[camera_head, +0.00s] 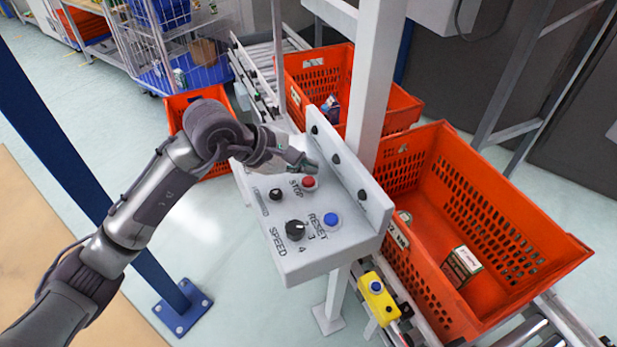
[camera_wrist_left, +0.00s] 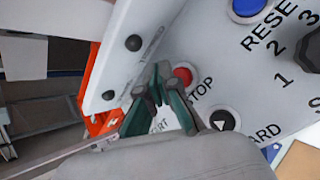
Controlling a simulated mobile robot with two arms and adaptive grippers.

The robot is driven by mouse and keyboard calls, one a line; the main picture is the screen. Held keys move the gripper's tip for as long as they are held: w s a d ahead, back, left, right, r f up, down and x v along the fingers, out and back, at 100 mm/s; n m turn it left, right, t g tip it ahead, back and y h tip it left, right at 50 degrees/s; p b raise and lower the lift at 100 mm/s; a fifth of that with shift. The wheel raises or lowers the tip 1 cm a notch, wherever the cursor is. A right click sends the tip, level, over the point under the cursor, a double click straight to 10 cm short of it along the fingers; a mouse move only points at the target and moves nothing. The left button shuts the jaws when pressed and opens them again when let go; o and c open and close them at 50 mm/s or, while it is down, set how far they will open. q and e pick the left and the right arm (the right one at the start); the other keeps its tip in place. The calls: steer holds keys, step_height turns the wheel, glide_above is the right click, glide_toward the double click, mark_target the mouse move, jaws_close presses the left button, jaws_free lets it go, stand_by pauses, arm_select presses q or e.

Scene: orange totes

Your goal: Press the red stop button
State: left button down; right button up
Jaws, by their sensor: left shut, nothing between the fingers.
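The red stop button (camera_head: 309,183) sits on the grey control panel (camera_head: 290,258), beside the printed word STOP. In the left wrist view the red button (camera_wrist_left: 183,76) shows just right of my left gripper's fingertips (camera_wrist_left: 163,72). In the head view my left gripper (camera_head: 308,163) is above the panel, close behind the red button. Its fingers are shut and empty. I cannot tell whether the fingertips touch the panel; the red button's top is uncovered. My right gripper is in neither view.
The panel also carries a blue reset button (camera_head: 331,219), a black speed knob (camera_head: 295,230) and a black button (camera_head: 275,194). A raised plate (camera_head: 345,170) edges the panel.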

mark_target(306, 182)
arm_select(q)
steer(key=shift+r+p, duration=0.9)
steer(key=shift+r, duration=1.35)
